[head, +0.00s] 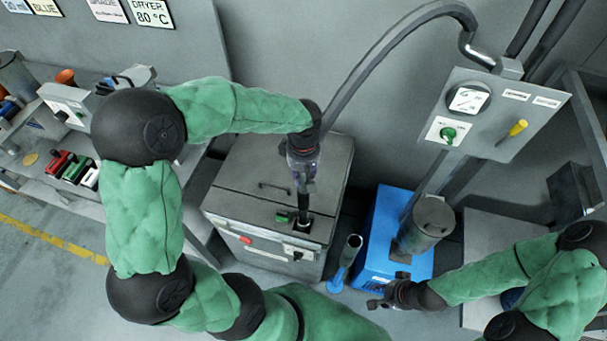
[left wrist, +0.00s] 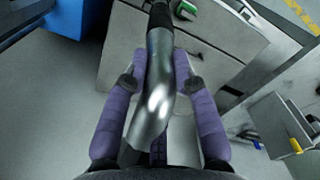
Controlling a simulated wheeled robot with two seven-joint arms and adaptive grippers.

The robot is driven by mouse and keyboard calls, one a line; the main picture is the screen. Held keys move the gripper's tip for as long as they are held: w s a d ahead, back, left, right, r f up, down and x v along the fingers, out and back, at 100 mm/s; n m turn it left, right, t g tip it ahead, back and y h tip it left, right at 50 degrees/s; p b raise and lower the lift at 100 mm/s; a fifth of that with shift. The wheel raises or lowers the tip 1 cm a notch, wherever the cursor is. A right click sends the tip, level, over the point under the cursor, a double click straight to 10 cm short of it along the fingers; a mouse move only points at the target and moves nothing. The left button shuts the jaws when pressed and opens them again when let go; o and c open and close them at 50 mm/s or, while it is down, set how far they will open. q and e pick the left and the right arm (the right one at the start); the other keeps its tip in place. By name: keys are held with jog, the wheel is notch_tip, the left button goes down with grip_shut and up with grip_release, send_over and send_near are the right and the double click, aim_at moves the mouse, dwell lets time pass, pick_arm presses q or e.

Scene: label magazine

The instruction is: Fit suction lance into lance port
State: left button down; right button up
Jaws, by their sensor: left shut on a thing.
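The suction lance (left wrist: 158,85) is a shiny metal tube with a black section at its upper end in the left wrist view. My left gripper (left wrist: 160,80) is shut around the metal part, one purple finger on each side. In the head view my left gripper (head: 303,180) is above the front of the grey cabinet (head: 250,195). The dark lower part of the lance (head: 303,202) points down to the lance port (head: 303,224) beside a green label. I cannot tell whether its tip is inside the port. My right gripper (head: 375,303) is low beside the blue box; its fingers are too small to judge.
A grey hose (head: 385,45) arches from the control panel (head: 490,115) to the lance. A blue-footed tube stand (head: 346,262) stands right of the cabinet. The blue box (head: 385,250) carries a metal canister (head: 428,220). A cluttered bench (head: 60,185) is at the left.

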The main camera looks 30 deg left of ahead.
pick_arm(q)
jog(key=c, duration=0.9)
grip_release()
notch_tip(320, 180, up, 12)
jog(key=shift+r, duration=0.1)
